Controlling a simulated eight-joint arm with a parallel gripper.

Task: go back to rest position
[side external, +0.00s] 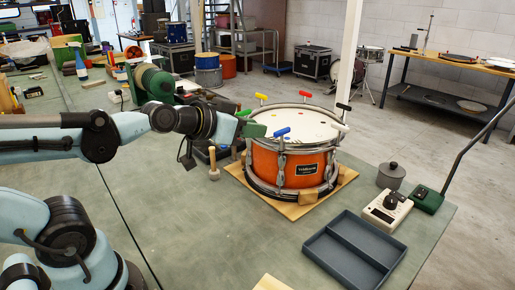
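An orange snare drum (284,165) with metal rims stands on a wooden board (297,210) on the grey-green bench (185,235). Coloured keys or handles stand around its top rim, among them a red one (305,94), a blue one (282,132) and a yellow one (261,97). My arm reaches in from the left. My gripper (250,129) is at the drum's left upper edge, at about rim height in the picture. A dark green piece shows at its tip; I cannot tell whether this is a finger or something held. Contact with the rim is unclear.
A blue-grey two-part tray (355,248) lies at the front right. A lidded grey pot (391,176), a cream device (388,209) and a green-based lamp or stand (427,199) are beside it. A wooden mallet (213,163) stands left of the drum. A green spool (154,82) is behind my arm.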

